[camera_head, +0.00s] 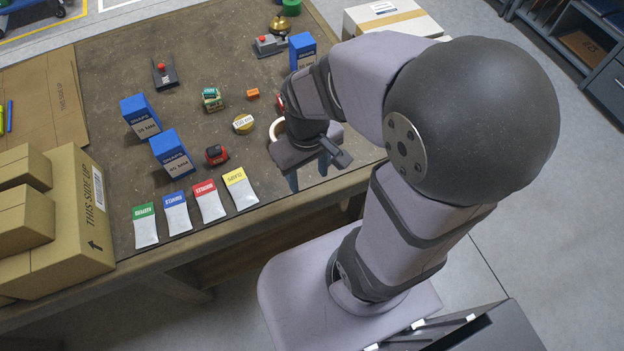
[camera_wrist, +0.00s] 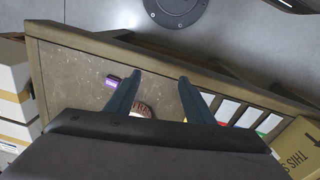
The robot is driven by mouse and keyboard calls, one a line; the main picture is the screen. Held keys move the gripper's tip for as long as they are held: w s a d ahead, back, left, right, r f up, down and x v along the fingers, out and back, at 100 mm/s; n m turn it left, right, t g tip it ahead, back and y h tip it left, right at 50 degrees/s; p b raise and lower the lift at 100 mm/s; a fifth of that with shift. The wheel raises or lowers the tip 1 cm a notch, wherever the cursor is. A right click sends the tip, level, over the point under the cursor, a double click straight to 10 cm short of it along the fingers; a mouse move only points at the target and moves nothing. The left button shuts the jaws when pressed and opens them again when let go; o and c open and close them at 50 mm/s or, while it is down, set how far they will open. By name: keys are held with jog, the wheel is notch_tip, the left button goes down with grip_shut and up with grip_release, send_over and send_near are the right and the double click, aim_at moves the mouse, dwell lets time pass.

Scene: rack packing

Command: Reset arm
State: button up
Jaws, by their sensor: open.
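My gripper (camera_head: 308,174) hangs over the near edge of the brown worktable (camera_head: 225,60), at the foot of my arm. Its two dark fingers are apart with nothing between them. The wrist view also shows the open gripper (camera_wrist: 160,78), its fingers spread above the table top and edge. A pale ring-shaped object (camera_head: 276,129) lies beside my gripper in the head view, partly hidden by it. My arm is folded, and its large dark joint covers the right of the head view.
Blue boxes (camera_head: 172,154) stand on the table. Flat packets (camera_head: 209,200) lie along its front edge. Small items, including a red one (camera_head: 216,154), lie mid-table. Cardboard boxes (camera_head: 72,215) stack at the left; a white box (camera_head: 390,18) stands behind my arm.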

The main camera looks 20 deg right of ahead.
jog(key=shift+s+f+m, duration=0.15)
jog(key=shift+s+m, duration=0.75)
jog(key=shift+s, duration=0.1)
